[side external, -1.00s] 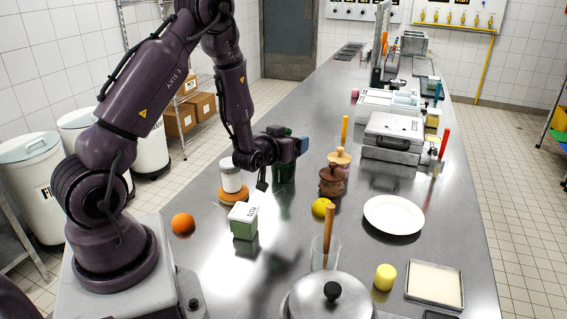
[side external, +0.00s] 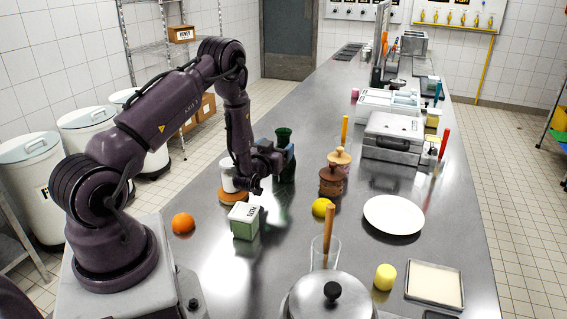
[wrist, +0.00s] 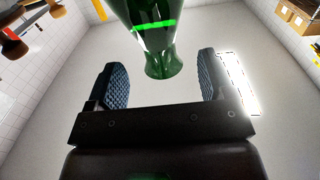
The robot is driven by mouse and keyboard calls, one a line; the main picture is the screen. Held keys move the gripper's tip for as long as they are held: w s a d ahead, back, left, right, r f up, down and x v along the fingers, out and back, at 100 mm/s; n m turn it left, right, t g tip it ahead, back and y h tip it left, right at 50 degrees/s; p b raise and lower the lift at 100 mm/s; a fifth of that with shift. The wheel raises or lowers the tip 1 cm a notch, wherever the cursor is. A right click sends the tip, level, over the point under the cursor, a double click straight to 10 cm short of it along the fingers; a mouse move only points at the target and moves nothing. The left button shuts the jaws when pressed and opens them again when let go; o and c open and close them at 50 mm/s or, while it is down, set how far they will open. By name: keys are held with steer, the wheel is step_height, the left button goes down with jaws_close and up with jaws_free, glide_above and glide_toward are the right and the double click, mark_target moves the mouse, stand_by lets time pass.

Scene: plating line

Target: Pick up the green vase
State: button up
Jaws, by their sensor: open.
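The green vase (side external: 284,139) stands upright on the steel counter, with its neck showing above my gripper (side external: 288,157) in the side view. Part of its body is hidden behind the gripper. In the wrist view the vase (wrist: 152,35) appears inverted, its flared mouth between the two blue textured pads of my gripper (wrist: 163,75). The jaws are open, with a gap on both sides of the mouth. I cannot tell how deep the vase sits between them.
A white jar (side external: 228,179) on an orange base and a green-and-white box (side external: 244,222) stand close below my wrist. Brown pots (side external: 332,180) stand right of the vase. A lemon (side external: 322,207), an orange (side external: 183,223) and a white plate (side external: 394,214) lie nearby.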

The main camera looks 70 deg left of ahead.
mark_target(281, 141)
steer(key=x, duration=0.4)
steer(key=shift+w+a+r, duration=0.2)
steer(key=shift+w+a, duration=0.05)
steer(key=shift+w, duration=0.1)
steer(key=c, duration=1.3)
steer(key=shift+r, duration=0.1)
steer(key=shift+c, duration=0.4)
